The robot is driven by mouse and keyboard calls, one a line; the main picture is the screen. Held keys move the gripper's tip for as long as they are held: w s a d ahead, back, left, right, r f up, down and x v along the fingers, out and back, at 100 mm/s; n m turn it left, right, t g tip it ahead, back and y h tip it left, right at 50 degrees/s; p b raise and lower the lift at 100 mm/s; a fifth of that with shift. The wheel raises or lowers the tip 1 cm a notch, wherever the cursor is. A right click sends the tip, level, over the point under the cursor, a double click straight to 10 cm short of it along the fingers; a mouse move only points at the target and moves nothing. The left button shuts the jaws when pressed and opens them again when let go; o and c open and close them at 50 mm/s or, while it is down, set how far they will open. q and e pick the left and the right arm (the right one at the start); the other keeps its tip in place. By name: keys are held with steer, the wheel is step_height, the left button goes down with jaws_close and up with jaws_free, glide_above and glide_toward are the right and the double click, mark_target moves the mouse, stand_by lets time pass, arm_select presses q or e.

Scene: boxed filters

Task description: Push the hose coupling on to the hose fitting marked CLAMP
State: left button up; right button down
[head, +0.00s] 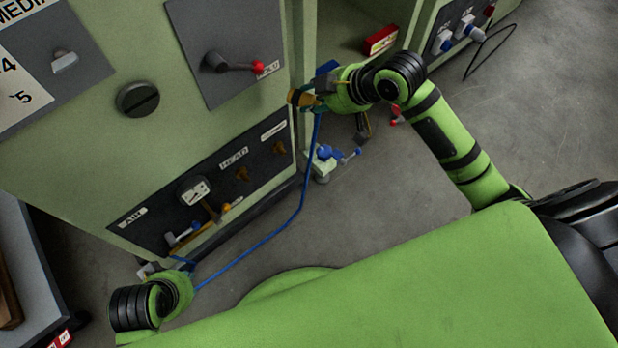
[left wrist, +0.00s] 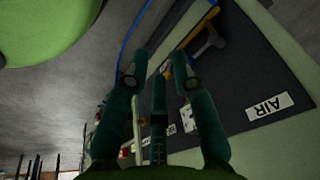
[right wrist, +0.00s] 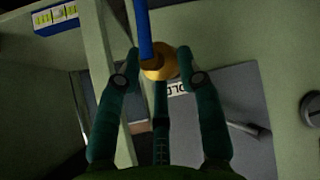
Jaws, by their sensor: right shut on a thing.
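My right gripper (head: 304,98) is shut on the brass hose coupling (right wrist: 158,64), up beside the cabinet's front corner. The blue hose (head: 304,185) hangs from the coupling and runs down to the panel's lower left. The dark panel (head: 145,232) carries brass fittings: one (head: 243,174) under the label HEAD, one (head: 279,148) under a label too small to read at the right end, and one low near the gauge. The coupling is apart from and above these. My left gripper (head: 150,270) is low by the panel's left end; its fingers (left wrist: 160,56) stand apart and empty in the left wrist view.
A blue-handled valve (head: 328,153) stands near the floor by the corner. A table (head: 30,262) is at the left. Floor between my arms is open.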

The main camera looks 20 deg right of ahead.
mark_target(280, 150)
arm_select(q)
steer(key=shift+w+d+f, duration=0.1)
steer(key=shift+d+f, duration=0.05)
steer(key=shift+f, duration=0.35)
arm_select(e)
steer(key=s+f+m, duration=0.3)
steer(key=f, duration=1)
steer(key=s+a+f+m+h, duration=0.1)
steer(key=s+f+m, duration=0.1)
steer(key=f, duration=1)
steer(key=shift+s+a+f+m, duration=0.3)
steer(key=shift+s+f+m, duration=0.1)
steer(key=shift+m, duration=0.2)
arm_select(q)
steer(key=shift+w+r+p, duration=0.15)
steer(key=shift+p, duration=0.15)
arm_select(e)
steer(key=shift+r, duration=0.15)
